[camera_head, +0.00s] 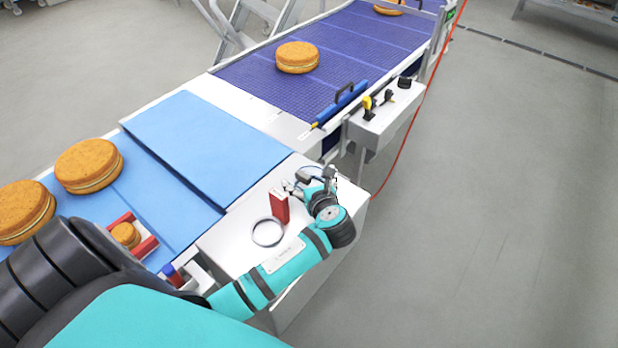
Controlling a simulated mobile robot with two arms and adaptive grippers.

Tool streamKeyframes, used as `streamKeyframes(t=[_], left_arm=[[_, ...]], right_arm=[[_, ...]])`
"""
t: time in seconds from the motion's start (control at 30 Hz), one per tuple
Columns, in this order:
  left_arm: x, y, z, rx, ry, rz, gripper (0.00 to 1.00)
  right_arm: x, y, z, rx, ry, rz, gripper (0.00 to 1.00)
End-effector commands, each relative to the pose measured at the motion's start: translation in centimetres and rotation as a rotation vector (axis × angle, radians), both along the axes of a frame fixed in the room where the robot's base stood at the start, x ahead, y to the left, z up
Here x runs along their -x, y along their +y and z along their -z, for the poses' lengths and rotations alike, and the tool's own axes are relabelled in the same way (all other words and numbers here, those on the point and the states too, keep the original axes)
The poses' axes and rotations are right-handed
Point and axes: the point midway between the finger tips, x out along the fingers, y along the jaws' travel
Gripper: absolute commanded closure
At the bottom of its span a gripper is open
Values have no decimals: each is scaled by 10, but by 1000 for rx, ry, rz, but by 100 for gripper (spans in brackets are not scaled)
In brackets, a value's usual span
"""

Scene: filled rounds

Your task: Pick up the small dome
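The small dome appears to be the small orange-brown round piece (126,235) at the lower left of the head view. It sits between two red bars (146,248) at the near edge of the blue surface, partly hidden by my dark arm link. My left gripper (305,183) is over the white table end, well to the right of the small piece and apart from it. It is small and seen at an angle, so its fingers do not show clearly as open or shut. My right gripper is not in view.
A red block (279,206) and a thin ring (267,232) are on the white surface (243,246) close to my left gripper and forearm. Large filled rounds (89,166) lie on the light-blue belt; another (297,57) is on the dark-blue belt. A control box (385,115) stands beside it.

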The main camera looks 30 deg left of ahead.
Motion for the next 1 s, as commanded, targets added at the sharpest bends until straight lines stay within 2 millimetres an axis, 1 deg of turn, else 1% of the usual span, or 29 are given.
streamKeyframes(t=[0.03, 0.17, 0.2, 0.4, 0.5, 0.67, 1.0], left_arm=[[0, 0, 0, 0, 0, 0, 0], [0, 0, 0, 0, 0, 0, 0], [0, 0, 0, 0, 0, 0, 3], [0, 0, 0, 0, 1, 0, 29], [0, 0, 1, 0, 1, 0, 40], [0, 0, 1, 1, 2, -1, 44], [1, 0, 0, 1, 2, -1, 45]], right_arm=[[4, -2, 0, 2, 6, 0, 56], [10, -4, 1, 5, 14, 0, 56], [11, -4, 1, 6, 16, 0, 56], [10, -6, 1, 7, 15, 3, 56], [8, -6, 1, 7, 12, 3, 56], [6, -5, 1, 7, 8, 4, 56], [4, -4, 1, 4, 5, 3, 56]])
